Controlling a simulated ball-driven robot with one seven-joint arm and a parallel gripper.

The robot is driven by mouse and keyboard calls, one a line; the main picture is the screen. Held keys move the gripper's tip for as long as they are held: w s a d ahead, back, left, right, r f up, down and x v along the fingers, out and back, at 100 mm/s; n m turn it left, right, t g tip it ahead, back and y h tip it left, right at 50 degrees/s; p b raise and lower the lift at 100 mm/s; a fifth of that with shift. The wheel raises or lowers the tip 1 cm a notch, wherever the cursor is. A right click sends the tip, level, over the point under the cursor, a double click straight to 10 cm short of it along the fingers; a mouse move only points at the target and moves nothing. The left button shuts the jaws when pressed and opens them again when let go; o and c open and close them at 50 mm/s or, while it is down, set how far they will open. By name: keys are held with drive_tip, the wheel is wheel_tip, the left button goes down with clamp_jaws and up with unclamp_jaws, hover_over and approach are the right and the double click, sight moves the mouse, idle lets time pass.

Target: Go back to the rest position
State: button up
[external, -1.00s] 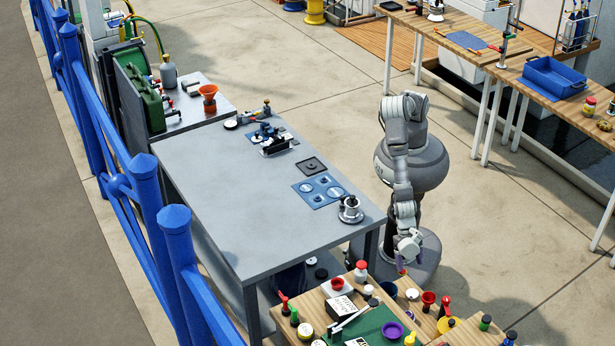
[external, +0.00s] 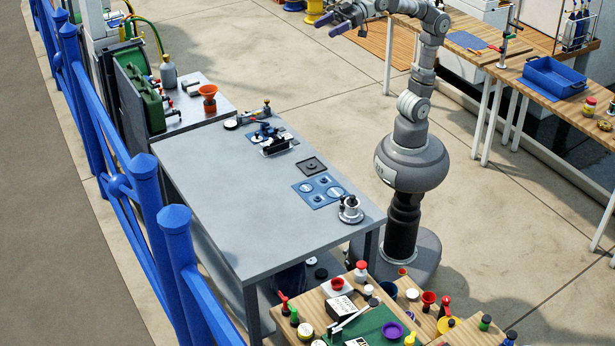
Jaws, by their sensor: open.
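My gripper (external: 334,24) is at the top of the external view, raised above the floor at the end of my extended arm. Its dark bluish fingers are apart and point left, with nothing seen between them. It is clear of all the tables. My base stands on the floor just right of the grey table (external: 213,200).
The grey table holds a blue plate (external: 318,191), a silver fitting (external: 350,210) and a black-and-blue device (external: 272,140). A wooden table with a blue tray (external: 553,77) is at right. A cluttered wooden table (external: 313,302) is in front. Blue railing (external: 146,205) runs along the left.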

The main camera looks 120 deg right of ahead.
drive_tip(key=shift+s+d+r+m, duration=0.15)
drive_tip(key=shift+s+d+r, duration=0.2)
drive_tip(key=shift+s+r, duration=0.2)
drive_tip(key=shift+s+d+r+m, duration=0.15)
drive_tip(key=shift+s+d+r, duration=0.2)
drive_tip(key=shift+s+r, duration=0.2)
drive_tip(key=shift+f+b, duration=0.5)
drive_tip(key=shift+f, duration=0.1)
